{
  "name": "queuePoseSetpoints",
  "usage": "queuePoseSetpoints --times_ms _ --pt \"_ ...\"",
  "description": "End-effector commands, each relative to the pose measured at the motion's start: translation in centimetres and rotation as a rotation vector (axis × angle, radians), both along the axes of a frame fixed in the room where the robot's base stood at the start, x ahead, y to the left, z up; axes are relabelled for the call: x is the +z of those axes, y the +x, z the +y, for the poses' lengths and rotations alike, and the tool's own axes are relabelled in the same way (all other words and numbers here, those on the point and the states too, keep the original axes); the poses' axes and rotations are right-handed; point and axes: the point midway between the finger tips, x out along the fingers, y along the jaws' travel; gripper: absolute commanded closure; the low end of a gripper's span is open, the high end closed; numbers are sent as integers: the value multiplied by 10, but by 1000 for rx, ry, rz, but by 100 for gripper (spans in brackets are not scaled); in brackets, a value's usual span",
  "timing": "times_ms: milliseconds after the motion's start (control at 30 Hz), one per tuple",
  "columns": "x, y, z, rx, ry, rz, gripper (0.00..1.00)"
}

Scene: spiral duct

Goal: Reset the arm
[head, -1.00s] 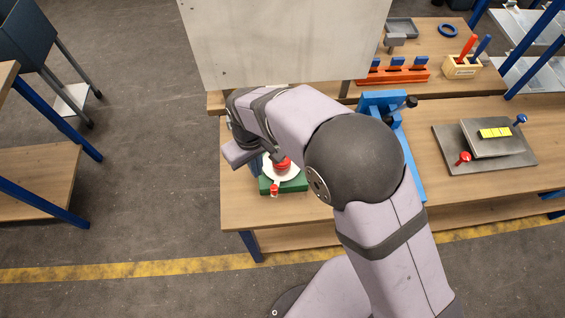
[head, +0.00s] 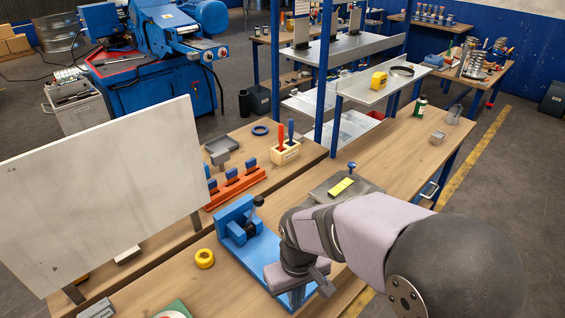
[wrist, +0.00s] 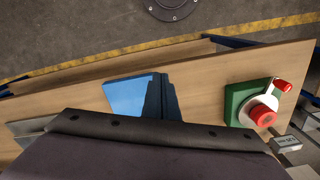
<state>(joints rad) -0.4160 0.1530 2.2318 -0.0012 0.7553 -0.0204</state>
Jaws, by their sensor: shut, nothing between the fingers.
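My arm reaches in from the lower right of the head view. My gripper (head: 297,294) hangs low beside the near end of a blue fixture (head: 262,258) and partly covers it. Its jaws are shut and hold nothing; the fingertips are small and hard to make out. In the wrist view the blue fixture (wrist: 128,97) lies on the bench past a dark link of mine that fills the bottom. A green base (wrist: 240,100) with a white dial and red knobs (wrist: 263,115) sits to the right there.
A white board (head: 100,190) stands upright at the left. A yellow ring (head: 204,258) lies on the wooden bench.

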Motion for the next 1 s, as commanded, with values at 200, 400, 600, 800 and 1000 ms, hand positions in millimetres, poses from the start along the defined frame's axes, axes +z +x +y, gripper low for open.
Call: queuePoseSetpoints --times_ms 200,400,600,800,1000 --pt "-19 -34 -88 -274 0 -1 100" --pt "-29 -60 -120 -402 0 0 100" --pt "-30 -68 -127 -434 -1 1 100" --pt "-30 -67 -127 -432 -1 1 100" --pt "-30 -67 -127 -431 -1 2 100"
